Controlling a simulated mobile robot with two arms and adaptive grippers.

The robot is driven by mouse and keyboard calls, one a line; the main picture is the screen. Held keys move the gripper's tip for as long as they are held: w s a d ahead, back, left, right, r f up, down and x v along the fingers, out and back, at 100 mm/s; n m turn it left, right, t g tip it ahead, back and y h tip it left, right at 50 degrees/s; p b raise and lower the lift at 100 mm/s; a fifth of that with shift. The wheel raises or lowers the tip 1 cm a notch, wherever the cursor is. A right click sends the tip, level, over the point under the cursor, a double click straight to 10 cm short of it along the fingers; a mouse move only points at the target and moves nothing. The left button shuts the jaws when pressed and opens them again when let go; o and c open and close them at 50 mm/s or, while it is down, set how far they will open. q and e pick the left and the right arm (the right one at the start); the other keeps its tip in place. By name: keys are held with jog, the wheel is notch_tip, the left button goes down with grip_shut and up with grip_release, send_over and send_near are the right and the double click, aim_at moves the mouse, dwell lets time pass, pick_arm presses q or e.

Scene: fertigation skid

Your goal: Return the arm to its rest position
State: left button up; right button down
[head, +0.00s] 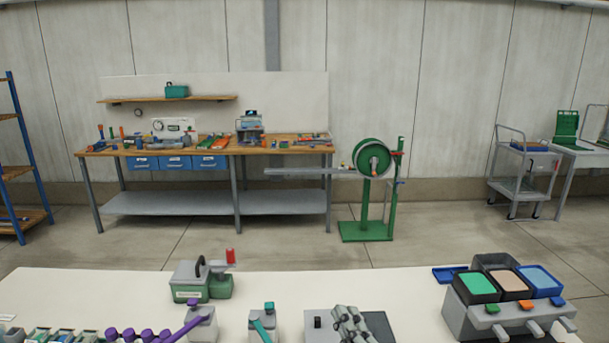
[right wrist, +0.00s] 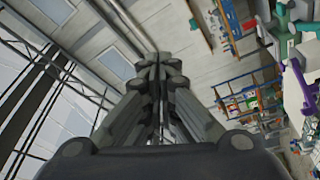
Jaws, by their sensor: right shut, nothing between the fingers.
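My right gripper (head: 347,314) shows at the bottom edge of the head view, right of centre, in front of the white table. Its grey jointed fingers point upward. In the right wrist view the fingers of this gripper (right wrist: 160,68) meet at their tips with nothing between them. The wrist camera looks up toward the ceiling and windows, tilted. Most of my right arm is hidden below the head view. My left gripper and left arm do not show.
The white table (head: 100,286) holds a green-and-grey box (head: 204,286), purple-handled and teal-handled valves, and a grey unit with coloured trays (head: 500,316). A workbench (head: 215,204) and a green reel stand (head: 367,228) stand behind. Floor between is free.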

jog(key=s+d+f+m+g+h, duration=0.35)
jog(key=d+f+m, duration=0.2)
jog(key=f, duration=0.25)
jog(key=s+d+f+m+g+h, duration=0.35)
jog(key=s+d+f+m, duration=0.2)
jog(key=f, duration=0.25)
jog(key=s+d+f+m+g+y, duration=0.1)
jog(key=s+f+g, duration=0.4)
jog(key=s, duration=0.4)
jog(key=s+d+f+m+g+y, duration=0.1)
jog(key=s+f+g, duration=0.35)
jog(key=s, duration=0.45)
notch_tip(320, 180, down, 28)
jog(key=s+r+b, duration=0.1)
jog(key=s+b, duration=0.1)
jog(key=s+d+f+g+b, duration=0.1)
jog(key=s+d+f+g, duration=0.1)
jog(key=s+f, duration=1.4)
jog(key=shift+s+d+f+h, duration=0.25)
jog(key=shift+s+f+h, duration=0.1)
jog(key=shift+f, duration=0.6)
